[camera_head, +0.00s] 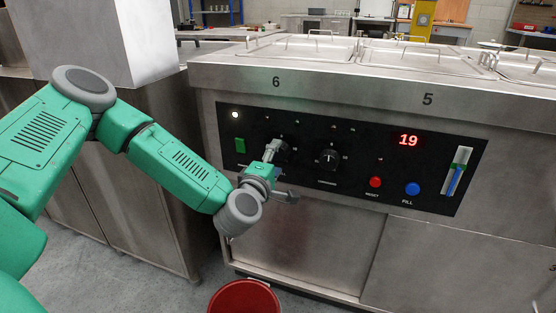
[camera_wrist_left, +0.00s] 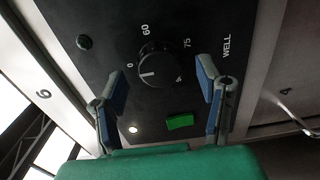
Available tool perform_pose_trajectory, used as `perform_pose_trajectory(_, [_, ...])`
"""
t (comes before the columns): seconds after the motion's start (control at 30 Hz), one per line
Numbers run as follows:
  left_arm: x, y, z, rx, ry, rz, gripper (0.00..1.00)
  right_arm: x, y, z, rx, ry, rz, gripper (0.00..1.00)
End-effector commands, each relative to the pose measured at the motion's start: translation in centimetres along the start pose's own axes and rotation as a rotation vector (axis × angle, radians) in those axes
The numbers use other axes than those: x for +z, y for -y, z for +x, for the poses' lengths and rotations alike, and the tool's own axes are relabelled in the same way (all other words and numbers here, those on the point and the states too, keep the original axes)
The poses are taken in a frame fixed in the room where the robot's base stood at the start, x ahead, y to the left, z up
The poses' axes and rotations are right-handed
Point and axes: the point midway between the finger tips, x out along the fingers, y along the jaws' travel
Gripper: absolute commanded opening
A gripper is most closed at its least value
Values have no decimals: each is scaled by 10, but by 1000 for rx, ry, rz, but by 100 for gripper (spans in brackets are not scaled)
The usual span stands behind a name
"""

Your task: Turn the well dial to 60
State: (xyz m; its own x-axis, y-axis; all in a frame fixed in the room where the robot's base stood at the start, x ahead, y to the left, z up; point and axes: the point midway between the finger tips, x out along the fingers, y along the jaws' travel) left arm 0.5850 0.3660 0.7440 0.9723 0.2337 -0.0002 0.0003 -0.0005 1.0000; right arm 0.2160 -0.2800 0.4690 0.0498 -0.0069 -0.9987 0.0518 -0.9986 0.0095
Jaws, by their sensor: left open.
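The black well dial (camera_wrist_left: 161,64) shows in the left wrist view on a black panel, beside the word WELL and the marks 0, 60 and 75. Its white pointer line is turned to the left, close to the 0 mark and away from 60. In the head view my left gripper (camera_head: 272,151) is in front of this dial and partly hides it. The gripper is open, with one blue-padded finger on each side of the dial in the wrist view. I cannot tell whether a finger touches it. My right gripper is not in view.
A second dial (camera_head: 330,158) is just right on the panel (camera_head: 355,190). Farther right are a red RESET button (camera_head: 375,182), a blue FILL button (camera_head: 412,189), a display (camera_head: 408,140) reading 19 and a level gauge (camera_head: 457,172). A green switch (camera_head: 240,146) is left. A red bucket (camera_head: 244,298) stands below.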

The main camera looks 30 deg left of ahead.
Motion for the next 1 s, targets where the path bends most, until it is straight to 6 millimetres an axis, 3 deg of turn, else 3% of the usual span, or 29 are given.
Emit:
perform_pose_trajectory(0.2, [-3,2,20,-1,0,-3,60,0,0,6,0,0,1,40])
perform_pose_trajectory(0.5, [-3,1,22,-1,-1,-3,60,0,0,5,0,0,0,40])
perform_pose_trajectory(0.67, [-1,1,21,-2,1,0,10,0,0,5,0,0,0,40])
perform_pose_trajectory(1.0, [2,2,20,-7,9,6,10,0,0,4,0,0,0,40])
